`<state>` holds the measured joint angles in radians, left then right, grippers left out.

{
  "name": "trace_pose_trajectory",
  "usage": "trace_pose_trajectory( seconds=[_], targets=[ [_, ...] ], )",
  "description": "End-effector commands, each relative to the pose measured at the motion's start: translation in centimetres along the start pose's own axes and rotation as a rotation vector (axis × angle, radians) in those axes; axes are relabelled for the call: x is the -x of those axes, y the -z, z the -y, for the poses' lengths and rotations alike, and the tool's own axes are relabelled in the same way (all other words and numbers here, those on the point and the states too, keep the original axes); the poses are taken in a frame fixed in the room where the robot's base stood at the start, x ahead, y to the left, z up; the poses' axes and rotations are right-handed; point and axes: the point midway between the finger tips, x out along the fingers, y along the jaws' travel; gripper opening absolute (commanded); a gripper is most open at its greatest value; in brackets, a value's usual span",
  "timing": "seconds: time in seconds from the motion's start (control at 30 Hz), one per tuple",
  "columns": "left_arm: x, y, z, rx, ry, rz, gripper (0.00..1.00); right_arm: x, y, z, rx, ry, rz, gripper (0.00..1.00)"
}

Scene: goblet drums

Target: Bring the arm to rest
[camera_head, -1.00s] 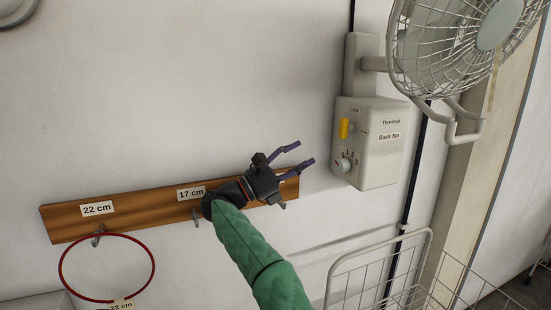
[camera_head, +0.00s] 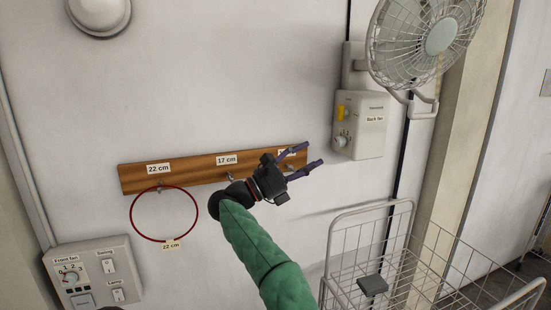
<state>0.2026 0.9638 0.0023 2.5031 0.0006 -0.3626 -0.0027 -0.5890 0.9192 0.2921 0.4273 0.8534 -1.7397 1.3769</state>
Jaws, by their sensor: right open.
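My right arm, in a green sleeve, reaches up from the bottom of the head view. Its gripper (camera_head: 305,160) is open and empty, with its two purple fingers apart and pointing right. It is in front of the right end of a wooden hook board (camera_head: 190,175) on the wall and partly covers the label there. My left gripper is not in view.
A red ring (camera_head: 133,222) tagged 22 cm hangs from the board's left hook. A Back fan control box (camera_head: 372,140) and a wall fan (camera_head: 392,45) are at upper right. A white wire basket (camera_head: 345,225) stands at lower right. A Front fan panel (camera_head: 95,252) is at lower left.

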Motion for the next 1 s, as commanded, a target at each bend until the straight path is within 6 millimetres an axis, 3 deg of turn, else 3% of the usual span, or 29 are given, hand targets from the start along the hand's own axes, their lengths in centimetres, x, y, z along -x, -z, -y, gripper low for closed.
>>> trace_pose_trajectory(
  seconds=[0.37, 0.57, 0.67, 0.77, 0.9, 1.0],
  targets=[
    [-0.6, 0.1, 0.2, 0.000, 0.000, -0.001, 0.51, 0.4, 4.3, -4.2, 0.220, -0.122, 0.098, 0.57],
    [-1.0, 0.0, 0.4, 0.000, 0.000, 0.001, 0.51, 1.1, 8.7, -7.4, 0.415, -0.231, 0.182, 0.57],
    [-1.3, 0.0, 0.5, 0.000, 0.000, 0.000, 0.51, 1.8, 12.1, -9.4, 0.545, -0.307, 0.235, 0.57],
    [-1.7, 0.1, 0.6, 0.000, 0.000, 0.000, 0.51, 2.9, 16.8, -11.4, 0.708, -0.406, 0.301, 0.57],
    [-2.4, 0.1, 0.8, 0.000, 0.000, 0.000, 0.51, 5.3, 25.2, -13.6, 0.970, -0.581, 0.412, 0.57],
    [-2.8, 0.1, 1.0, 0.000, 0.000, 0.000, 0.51, 7.3, 31.5, -14.0, 1.140, -0.710, 0.486, 0.57]
  ],
)
